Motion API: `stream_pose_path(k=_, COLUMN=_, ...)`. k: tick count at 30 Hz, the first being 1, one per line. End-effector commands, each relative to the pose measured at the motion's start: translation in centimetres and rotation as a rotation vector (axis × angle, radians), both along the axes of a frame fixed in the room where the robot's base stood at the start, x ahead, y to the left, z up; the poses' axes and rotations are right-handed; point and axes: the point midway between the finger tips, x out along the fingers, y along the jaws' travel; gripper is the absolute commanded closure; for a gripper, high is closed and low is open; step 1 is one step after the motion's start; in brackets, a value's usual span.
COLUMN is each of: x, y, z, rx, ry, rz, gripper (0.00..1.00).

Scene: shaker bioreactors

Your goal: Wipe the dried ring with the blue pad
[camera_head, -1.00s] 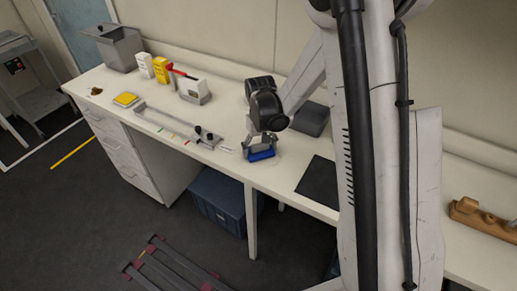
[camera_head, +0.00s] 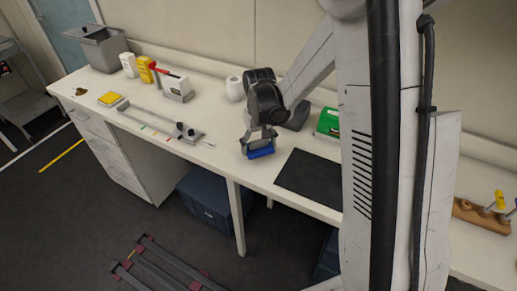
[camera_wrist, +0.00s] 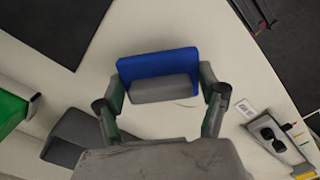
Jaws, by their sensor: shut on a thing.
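My gripper (camera_head: 259,138) is shut on the blue pad (camera_head: 261,152), low over the white bench. In the wrist view, the pad (camera_wrist: 158,65) has a blue face and a grey block, held between both fingers of the gripper (camera_wrist: 160,88). I cannot tell if the pad touches the bench. A faint thin curved mark (camera_wrist: 186,104) shows on the bench just beside the pad; I cannot tell if it is the dried ring. A small brown patch (camera_head: 81,92) lies at the bench's far left end, too small to make out.
A black mat (camera_head: 309,178) lies right of the pad, and a green box (camera_head: 328,122) stands behind it. A metal rail fixture (camera_head: 160,126), yellow pad (camera_head: 111,99), bottles and grey bin (camera_head: 100,50) stand left. The bench's front edge is close to the pad.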

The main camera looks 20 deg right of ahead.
Motion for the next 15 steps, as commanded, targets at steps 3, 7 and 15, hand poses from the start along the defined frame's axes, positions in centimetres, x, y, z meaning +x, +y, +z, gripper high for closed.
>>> stream_pose_path(k=3, x=0.0, y=0.0, z=1.2, rx=0.000, ry=0.000, rz=0.000, gripper=0.56)
stream_pose_path(k=7, x=0.0, y=0.0, z=2.4, rx=0.000, ry=0.000, rz=0.000, gripper=0.56)
stream_pose_path(k=15, x=0.0, y=0.0, z=4.8, rx=0.000, ry=0.000, rz=0.000, gripper=0.56)
